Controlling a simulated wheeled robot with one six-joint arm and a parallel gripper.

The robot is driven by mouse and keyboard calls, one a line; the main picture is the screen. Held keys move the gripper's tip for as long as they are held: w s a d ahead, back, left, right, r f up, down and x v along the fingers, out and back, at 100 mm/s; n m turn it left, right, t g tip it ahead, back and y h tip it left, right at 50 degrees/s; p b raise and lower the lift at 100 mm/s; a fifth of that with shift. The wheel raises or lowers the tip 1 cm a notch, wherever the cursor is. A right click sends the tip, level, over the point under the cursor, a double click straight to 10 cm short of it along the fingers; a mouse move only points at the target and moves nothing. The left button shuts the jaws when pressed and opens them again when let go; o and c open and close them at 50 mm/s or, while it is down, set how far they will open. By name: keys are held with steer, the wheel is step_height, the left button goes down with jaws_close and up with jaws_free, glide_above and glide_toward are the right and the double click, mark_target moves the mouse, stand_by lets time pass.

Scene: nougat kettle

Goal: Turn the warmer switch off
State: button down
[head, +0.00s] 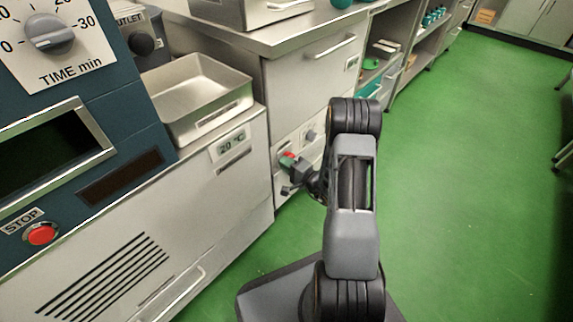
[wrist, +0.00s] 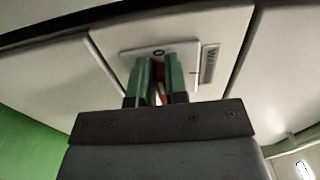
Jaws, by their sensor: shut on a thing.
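The warmer switch shows as a small red part (wrist: 163,97) between my fingers in the wrist view. It sits on a pale plate (wrist: 129,55) with an "O" mark above the fingers. A label starting with "W" (wrist: 210,64) is beside it, partly unreadable. My gripper (wrist: 159,66) has green fingers shut on the switch from both sides, hiding most of it. The switch's exact position cannot be told.
A red STOP button (head: 41,234) is at lower left. Green floor (head: 460,180) at right is clear.

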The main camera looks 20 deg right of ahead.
steer(key=c, duration=1.1)
jaws_free()
steer(key=shift+c, duration=0.2)
steer(key=p+v, duration=0.3)
steer(key=v, duration=1)
steer(key=shift+s, duration=0.4)
steer(key=shift+d, duration=0.1)
steer(key=shift+r+p, duration=0.1)
steer(key=shift+p, duration=0.2)
